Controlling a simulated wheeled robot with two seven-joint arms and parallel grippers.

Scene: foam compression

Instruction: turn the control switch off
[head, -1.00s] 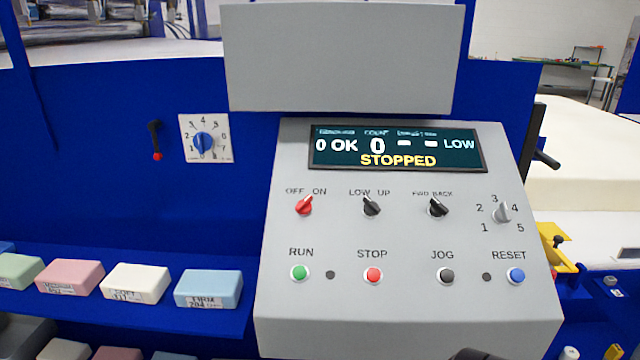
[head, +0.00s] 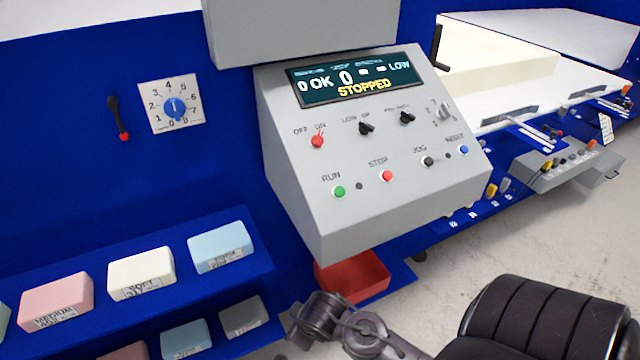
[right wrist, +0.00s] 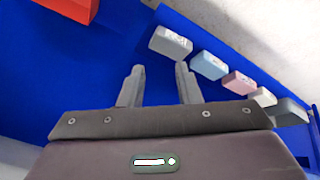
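The control switch (head: 317,141) is a small red knob under the OFF and ON labels at the upper left of the grey control panel (head: 440,190). Its pointer leans up and right toward ON. The panel's screen (head: 355,76) reads STOPPED. My right gripper (right wrist: 160,67) shows in the right wrist view with its two fingers apart and nothing between them. In the head view my right arm comes in at the lower right, well below the panel; its fingers cannot be made out there. My left gripper is not in view.
Foam blocks, among them a pink one (head: 56,302), a white one (head: 141,273) and a blue one (head: 222,247), lie on blue shelves at left. A red bin (head: 365,278) sits below the panel. Black knobs and coloured buttons, such as green RUN (head: 340,192), surround the switch.

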